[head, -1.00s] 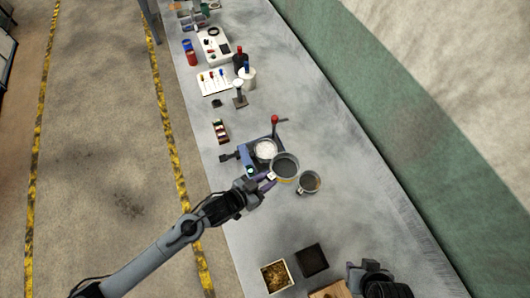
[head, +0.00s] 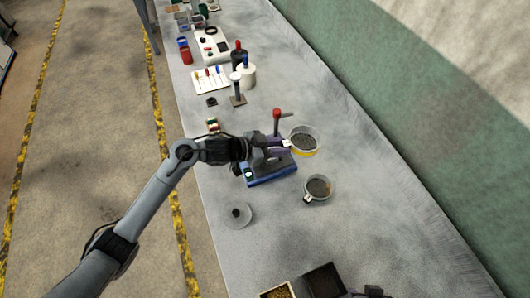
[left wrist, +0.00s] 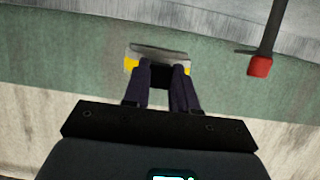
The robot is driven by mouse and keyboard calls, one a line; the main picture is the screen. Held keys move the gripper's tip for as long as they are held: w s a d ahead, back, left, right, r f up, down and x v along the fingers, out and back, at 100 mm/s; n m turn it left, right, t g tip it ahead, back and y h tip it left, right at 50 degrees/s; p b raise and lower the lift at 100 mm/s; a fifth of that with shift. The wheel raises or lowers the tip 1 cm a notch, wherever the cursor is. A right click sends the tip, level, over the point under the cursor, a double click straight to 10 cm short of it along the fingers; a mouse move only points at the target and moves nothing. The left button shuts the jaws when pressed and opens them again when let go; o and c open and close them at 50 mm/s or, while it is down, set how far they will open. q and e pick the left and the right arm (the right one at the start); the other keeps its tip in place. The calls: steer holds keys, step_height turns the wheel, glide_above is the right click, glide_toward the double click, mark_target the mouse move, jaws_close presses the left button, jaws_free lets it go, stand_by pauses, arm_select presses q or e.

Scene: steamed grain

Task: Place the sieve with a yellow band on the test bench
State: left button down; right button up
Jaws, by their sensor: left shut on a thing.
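The sieve with a yellow band (head: 303,140) is a round grey pan with a dark inside and a yellow stripe low on its side. My left gripper (head: 286,145) is shut on its near-left rim. In the left wrist view, the sieve (left wrist: 157,53) shows edge-on between the dark fingers (left wrist: 163,78), with yellow at its left. It appears over the grey test bench (head: 375,205), right of the blue device (head: 270,174); I cannot tell whether it touches the bench. My right gripper (head: 370,292) barely shows at the bottom edge, its jaws unclear.
A second round pan (head: 317,188) with a brownish inside stands below the held sieve. A red-knobbed lever (head: 277,114) rises close to its left. A grey disc (head: 238,215) lies front left. A dark square box (head: 323,280) is at the bottom. Bench to the right is clear.

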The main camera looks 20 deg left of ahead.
arm_select(q)
steer(key=a+f, duration=0.2)
steer(key=a, duration=0.1)
steer(key=w+a+f, duration=0.1)
steer(key=a+f, duration=0.1)
steer(key=a, duration=0.2)
steer(key=w+a+f, duration=0.1)
steer(key=a+f, duration=0.2)
steer(key=a, duration=0.1)
steer(key=shift+w+a, duration=0.15)
steer(key=shift+w, duration=0.1)
steer(key=shift+f, duration=1.9)
steer(key=c, duration=1)
jaws_free()
steer(key=shift+o, duration=0.5)
